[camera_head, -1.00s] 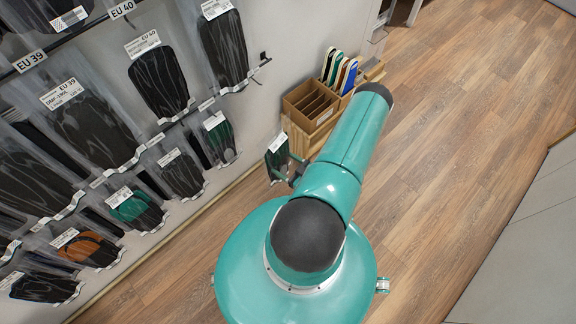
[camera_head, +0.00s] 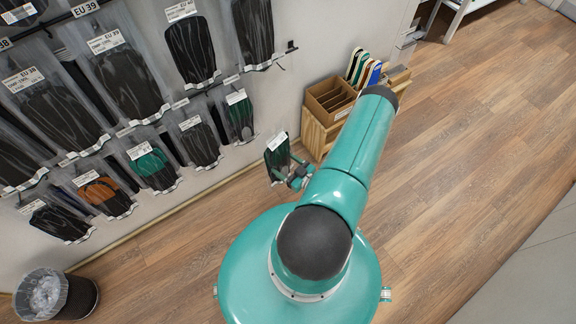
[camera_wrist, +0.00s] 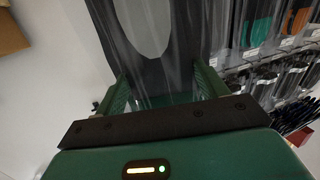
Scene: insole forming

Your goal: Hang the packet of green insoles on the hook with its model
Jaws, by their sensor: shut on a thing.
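My gripper (camera_head: 294,176) is shut on a clear packet of dark green insoles (camera_head: 277,155) with a white label at its top. The packet hangs upright, apart from the wall. In the wrist view the packet (camera_wrist: 160,70) fills the space between the two fingers (camera_wrist: 162,95), with a pale oval on it. A packet with dark green insoles (camera_head: 240,120) hangs at the right end of the lower wall row. A packet with brighter green insoles (camera_head: 152,168) hangs lower left. The hook tips behind the hanging packets are mostly hidden.
Black insole packets (camera_head: 128,80) fill the upper rows, and an orange one (camera_head: 103,193) hangs lower left. A bin (camera_head: 62,297) stands lower left. The floor (camera_head: 470,170) is clear at right.

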